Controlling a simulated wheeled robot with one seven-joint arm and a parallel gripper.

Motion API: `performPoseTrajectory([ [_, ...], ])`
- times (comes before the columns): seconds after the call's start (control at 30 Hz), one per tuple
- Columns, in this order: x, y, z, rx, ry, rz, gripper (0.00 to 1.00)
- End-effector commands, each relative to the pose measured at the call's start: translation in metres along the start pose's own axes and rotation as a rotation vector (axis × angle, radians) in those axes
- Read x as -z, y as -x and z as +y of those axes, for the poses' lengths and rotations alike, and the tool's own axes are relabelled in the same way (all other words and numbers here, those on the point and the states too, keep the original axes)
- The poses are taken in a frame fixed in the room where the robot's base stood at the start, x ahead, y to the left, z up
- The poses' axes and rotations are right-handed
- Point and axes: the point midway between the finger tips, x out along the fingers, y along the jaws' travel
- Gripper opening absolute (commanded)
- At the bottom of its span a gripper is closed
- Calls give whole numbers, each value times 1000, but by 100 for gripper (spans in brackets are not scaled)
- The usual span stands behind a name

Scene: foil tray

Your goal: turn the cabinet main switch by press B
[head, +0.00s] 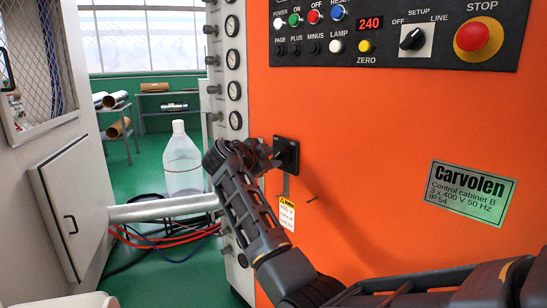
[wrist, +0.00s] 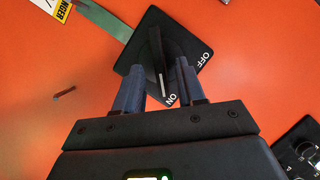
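The main switch (head: 287,153) is a black square plate with a knob on the orange cabinet B (head: 380,130). In the wrist view the switch (wrist: 180,35) shows OFF and ON lettering, and the white line on its knob (wrist: 157,45) points to ON. My gripper (wrist: 157,72) is open, one finger on each side of the knob's end, with gaps visible on both sides. In the head view my gripper (head: 262,157) is at the switch from the left, and my arm hides part of the area below it.
A small pin (head: 312,199) sticks out below right of the switch, also seen in the wrist view (wrist: 64,93). A yellow warning label (head: 286,214) is below. Gauges (head: 234,90) line the cabinet's left edge. The control panel (head: 400,30) with a red STOP button is above.

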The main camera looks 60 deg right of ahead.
Motion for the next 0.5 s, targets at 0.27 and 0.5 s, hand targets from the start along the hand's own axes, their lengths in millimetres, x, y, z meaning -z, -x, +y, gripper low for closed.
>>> performPoseTrajectory([
  [0.27,0,-18,0,1,1,-1,39],
  [0.5,0,-18,0,1,1,-1,37],
])
